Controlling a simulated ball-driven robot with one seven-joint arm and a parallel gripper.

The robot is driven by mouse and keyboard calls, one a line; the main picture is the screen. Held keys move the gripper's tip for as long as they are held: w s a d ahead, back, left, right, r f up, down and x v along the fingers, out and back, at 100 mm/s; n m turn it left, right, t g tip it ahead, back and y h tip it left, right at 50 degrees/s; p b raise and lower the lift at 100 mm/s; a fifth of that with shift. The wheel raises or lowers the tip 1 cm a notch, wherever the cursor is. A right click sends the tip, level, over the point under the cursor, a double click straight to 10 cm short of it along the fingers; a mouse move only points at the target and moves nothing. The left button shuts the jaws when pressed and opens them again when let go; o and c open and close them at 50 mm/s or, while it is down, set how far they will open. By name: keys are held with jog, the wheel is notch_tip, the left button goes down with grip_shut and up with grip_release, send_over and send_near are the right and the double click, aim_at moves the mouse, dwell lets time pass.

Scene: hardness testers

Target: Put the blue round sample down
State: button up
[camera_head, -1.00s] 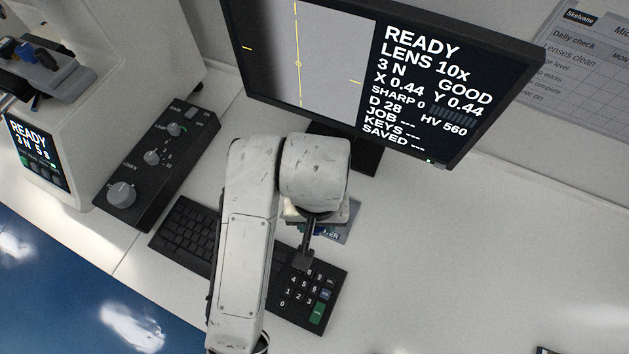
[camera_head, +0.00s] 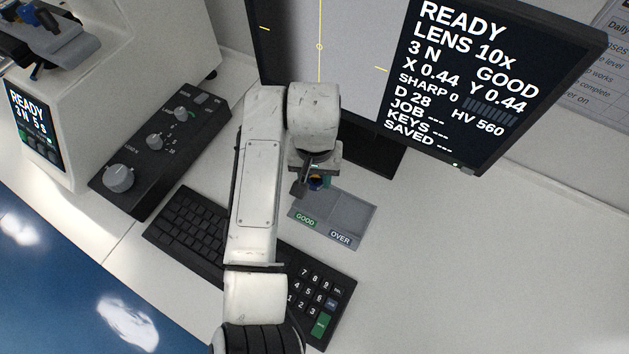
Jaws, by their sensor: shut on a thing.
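My gripper (camera_head: 314,178) is in the middle of the head view, over the back left part of a grey two-part tray (camera_head: 349,235). The gripper is shut on the blue round sample (camera_head: 327,182), of which only a small blue edge shows beneath it. The tray has a green GOOD label (camera_head: 305,220) on its left part and a dark OVER label (camera_head: 340,238) on its right part. The wrist and fingers hide most of the sample. I cannot tell whether the sample touches the tray.
The monitor (camera_head: 505,75) stands behind the tray and reads READY and GOOD. The keyboard (camera_head: 190,232) lies in front, partly under my arm. A black control box (camera_head: 160,150) with knobs and the white tester (camera_head: 130,75) are at the left. The bench (camera_head: 480,260) is clear at the right.

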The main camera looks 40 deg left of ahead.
aim_at(315, 193)
jog(key=shift+w+a+f, duration=0.1)
jog(key=shift+a+f, duration=0.05)
jog(key=shift+f, duration=1.65)
jog(key=shift+d+f, duration=0.2)
jog(key=shift+f, duration=0.6)
jog(key=o, duration=1.1)
jog(key=shift+f, duration=0.1)
jog(key=shift+c, duration=0.2)
jog(key=r, duration=1.3)
jog(key=shift+a+r, duration=0.2)
jog(key=shift+r, duration=0.2)
